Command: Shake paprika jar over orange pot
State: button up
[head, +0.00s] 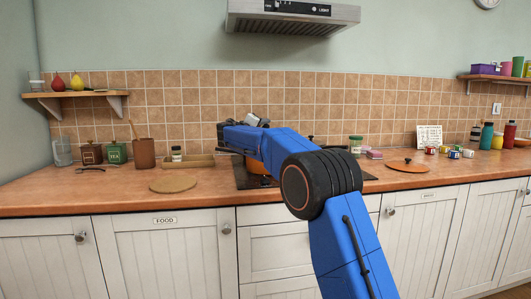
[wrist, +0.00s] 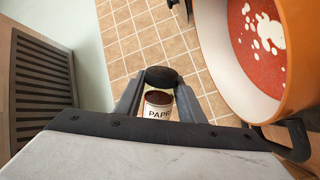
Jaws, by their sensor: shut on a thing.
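My gripper (wrist: 158,85) is shut on the paprika jar (wrist: 158,112), whose label shows "PAPR" between the fingers in the wrist view. The jar has a dark reddish-brown end. The orange pot (wrist: 297,85) fills the right side of the wrist view and holds red contents with white blotches. The jar is apart from its rim; the wrist view is rolled, with the hood side at left and the pot at right. In the head view my arm hides most of the orange pot (head: 255,167) on the hob. My gripper there is above it, with its fingers largely hidden.
The extractor hood (head: 292,15) hangs above the hob. A round board (head: 173,184) and a wooden tray (head: 203,161) with a small jar (head: 177,154) lie left. A jar with a green lid (head: 356,144) and an orange lid (head: 408,166) are right. A tiled wall is behind.

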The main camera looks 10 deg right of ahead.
notch_tip(320, 180, up, 4)
jog(key=shift+f, duration=2.15)
jog(key=shift+r, duration=2)
jog(key=shift+f, duration=2)
jog(key=shift+r, duration=0.15)
